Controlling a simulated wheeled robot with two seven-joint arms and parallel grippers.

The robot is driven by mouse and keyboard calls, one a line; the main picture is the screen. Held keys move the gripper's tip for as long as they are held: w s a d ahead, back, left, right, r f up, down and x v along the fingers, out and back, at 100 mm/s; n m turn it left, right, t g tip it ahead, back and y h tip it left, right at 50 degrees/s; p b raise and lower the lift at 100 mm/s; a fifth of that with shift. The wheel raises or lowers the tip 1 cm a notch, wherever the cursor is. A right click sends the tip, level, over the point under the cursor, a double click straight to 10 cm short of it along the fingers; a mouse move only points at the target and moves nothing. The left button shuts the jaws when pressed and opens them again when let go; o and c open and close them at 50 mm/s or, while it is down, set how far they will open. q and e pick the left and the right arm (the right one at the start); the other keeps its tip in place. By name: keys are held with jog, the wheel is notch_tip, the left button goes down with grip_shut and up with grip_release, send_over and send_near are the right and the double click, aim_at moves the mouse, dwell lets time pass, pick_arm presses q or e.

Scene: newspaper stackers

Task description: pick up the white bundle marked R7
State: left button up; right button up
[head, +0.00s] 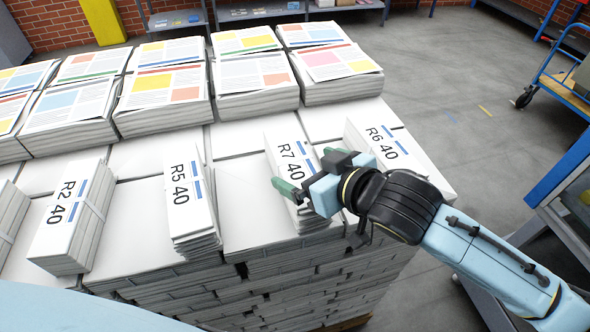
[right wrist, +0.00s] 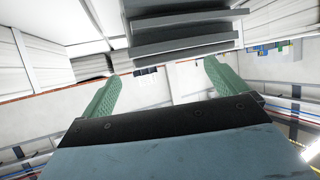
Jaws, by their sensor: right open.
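The white bundle marked R7 40 (head: 284,148) lies on the pallet stack, with blue stripes beside its label. My right gripper (head: 306,168) is over its near part and hides some of it. The gripper's two green fingers are spread apart and empty. In the right wrist view, the fingers of my right gripper (right wrist: 160,75) are wide open, and a layered grey bundle edge (right wrist: 185,35), probably R7, shows beyond the tips. I cannot tell whether a finger touches the bundle. My left gripper is not in view.
Bundles R5 (head: 183,190) and R2 (head: 65,215) lie to the left, R6 (head: 398,147) close by on the right, partly behind my gripper. Printed newspaper stacks (head: 255,85) stand behind. A blue cart (head: 565,88) is at the far right. The floor beyond is mostly clear.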

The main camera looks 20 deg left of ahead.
aim_at(294, 161)
jog(key=shift+x, duration=1.2)
jog(key=shift+w+a+f, duration=0.1)
jog(key=shift+w+a, duration=0.1)
jog(key=shift+f, duration=0.15)
jog(key=c, duration=1.9)
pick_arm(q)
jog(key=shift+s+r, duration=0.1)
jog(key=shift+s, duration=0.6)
pick_arm(e)
jog(key=shift+r, duration=0.2)
jog(key=shift+c, duration=1.2)
